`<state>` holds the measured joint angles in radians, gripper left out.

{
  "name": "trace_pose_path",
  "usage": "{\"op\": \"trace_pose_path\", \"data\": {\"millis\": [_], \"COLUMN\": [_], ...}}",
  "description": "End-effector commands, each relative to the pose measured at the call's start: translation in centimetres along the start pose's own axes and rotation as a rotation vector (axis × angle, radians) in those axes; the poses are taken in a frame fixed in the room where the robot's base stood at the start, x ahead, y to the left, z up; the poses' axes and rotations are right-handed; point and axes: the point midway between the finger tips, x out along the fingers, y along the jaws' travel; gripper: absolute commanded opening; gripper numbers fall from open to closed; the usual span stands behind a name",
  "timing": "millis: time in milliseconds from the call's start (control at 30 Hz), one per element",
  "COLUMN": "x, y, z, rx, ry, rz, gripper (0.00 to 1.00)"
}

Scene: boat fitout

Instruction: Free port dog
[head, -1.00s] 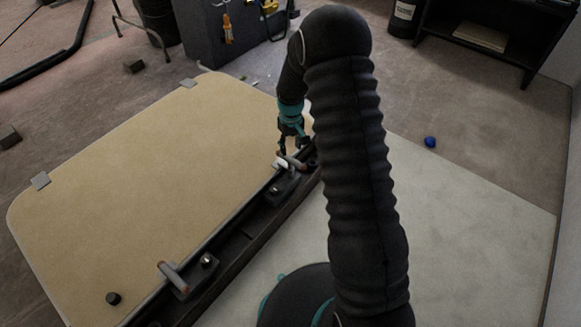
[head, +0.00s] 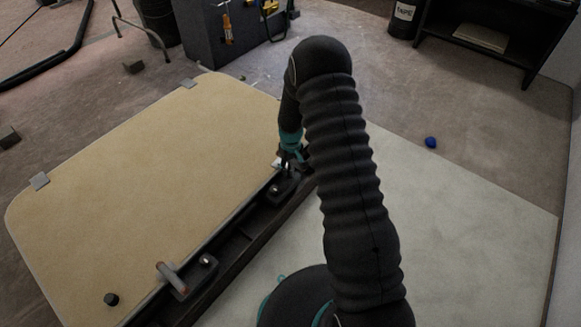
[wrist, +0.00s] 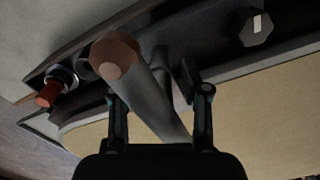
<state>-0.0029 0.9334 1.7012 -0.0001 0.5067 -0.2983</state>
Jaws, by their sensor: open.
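Two dogs sit along the dark rail at the edge of a tan panel (head: 130,175). The near dog (head: 172,277), a grey bar with a reddish end, lies over the panel edge at lower left in the head view. The far dog is mostly hidden behind my gripper (head: 288,163) in the head view. In the wrist view, a grey dog handle (wrist: 152,95) with a reddish-brown knob runs between the two fingers of my gripper (wrist: 158,92). The fingers are open, one on each side of the handle; contact cannot be told.
A black knob (head: 111,299) stands on the panel. A second reddish-tipped piece (wrist: 48,94) shows at left in the wrist view. A blue ball (head: 431,142) lies on the floor at right.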

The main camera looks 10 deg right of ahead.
Motion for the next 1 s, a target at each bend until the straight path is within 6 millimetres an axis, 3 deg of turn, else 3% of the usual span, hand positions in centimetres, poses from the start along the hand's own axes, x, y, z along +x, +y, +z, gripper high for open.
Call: {"op": "trace_pose_path", "data": {"millis": [67,200,267,667,1000], "x": [-0.02,-0.02,-0.03,0.01,0.13], "y": [0.00,0.00,-0.01,-0.02,-0.02], "z": [0.00,0.01,0.01,0.00,0.01], "rx": [0.000,0.000,0.000,0.039,0.262], "ry": [0.000,0.000,0.000,0.000,0.000], "rz": [0.000,0.000,0.000,0.000,0.000], "gripper": [0.46,0.11,0.00,0.00,0.00]}}
